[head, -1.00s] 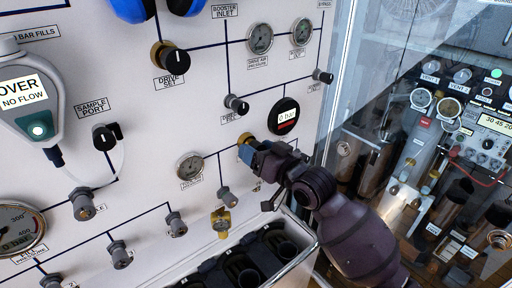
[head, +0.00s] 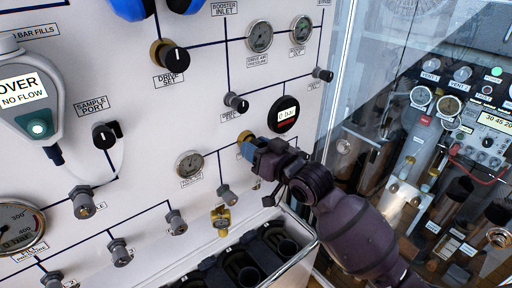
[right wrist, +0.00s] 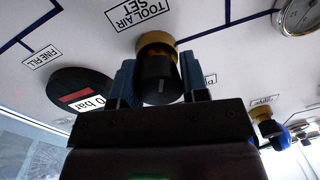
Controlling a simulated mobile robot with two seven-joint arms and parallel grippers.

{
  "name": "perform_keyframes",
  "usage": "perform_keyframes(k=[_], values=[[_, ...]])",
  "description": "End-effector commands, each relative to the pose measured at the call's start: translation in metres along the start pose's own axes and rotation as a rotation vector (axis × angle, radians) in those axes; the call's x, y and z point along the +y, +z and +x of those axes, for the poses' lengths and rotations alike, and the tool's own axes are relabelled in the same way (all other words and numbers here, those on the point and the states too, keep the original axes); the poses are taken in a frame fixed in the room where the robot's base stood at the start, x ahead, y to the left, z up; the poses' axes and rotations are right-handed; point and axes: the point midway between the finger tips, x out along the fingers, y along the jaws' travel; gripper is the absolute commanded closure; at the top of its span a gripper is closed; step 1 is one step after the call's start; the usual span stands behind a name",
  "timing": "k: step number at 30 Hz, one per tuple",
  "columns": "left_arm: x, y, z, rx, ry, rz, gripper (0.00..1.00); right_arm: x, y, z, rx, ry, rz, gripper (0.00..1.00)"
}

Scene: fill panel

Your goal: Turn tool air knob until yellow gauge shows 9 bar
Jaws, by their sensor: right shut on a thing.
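The tool air knob (right wrist: 160,78) has a black grip on a brass collar, under the label TOOL AIR SET (right wrist: 139,14), in the right wrist view. My right gripper (right wrist: 158,88) is shut on it, with one blue finger on each side. In the head view my right gripper (head: 260,154) hides most of the knob, and the brass collar (head: 244,147) shows at its edge. A round black digital gauge (head: 284,106) above the knob reads 0 bar on a white display with a red band. It also shows in the right wrist view (right wrist: 80,88). No gauge looks yellow. My left gripper is out of view.
The drive set knob (head: 173,54) and the small dial gauge (head: 189,164) sit on the white panel to the left. A glass pane (head: 345,75) borders the panel at right.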

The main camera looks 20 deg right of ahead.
Motion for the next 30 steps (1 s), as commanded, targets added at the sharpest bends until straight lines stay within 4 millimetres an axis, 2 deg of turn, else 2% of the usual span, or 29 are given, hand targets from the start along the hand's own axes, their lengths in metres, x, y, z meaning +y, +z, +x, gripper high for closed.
perform_keyframes(k=[8, 9, 14, 23, 26, 30], values=[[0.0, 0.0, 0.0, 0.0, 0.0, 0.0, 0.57, 0.0, 0.0, 0.0, -0.003, 0.001, -0.034, 0.83], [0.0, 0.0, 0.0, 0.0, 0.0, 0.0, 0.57, 0.0, 0.0, 0.0, -0.003, 0.001, -0.034, 0.57], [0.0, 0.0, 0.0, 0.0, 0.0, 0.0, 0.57, 0.0, 0.0, 0.0, -0.003, 0.001, -0.033, 0.34], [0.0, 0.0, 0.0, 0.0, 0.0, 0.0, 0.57, 0.0, 0.0, -0.001, -0.002, 0.001, -0.033, 0.34], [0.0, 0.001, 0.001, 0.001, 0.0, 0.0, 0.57, 0.0, 0.001, -0.008, -0.002, 0.001, -0.034, 0.34], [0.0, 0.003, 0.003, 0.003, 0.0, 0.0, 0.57, 0.0, 0.001, -0.028, -0.003, 0.001, -0.035, 0.34]])
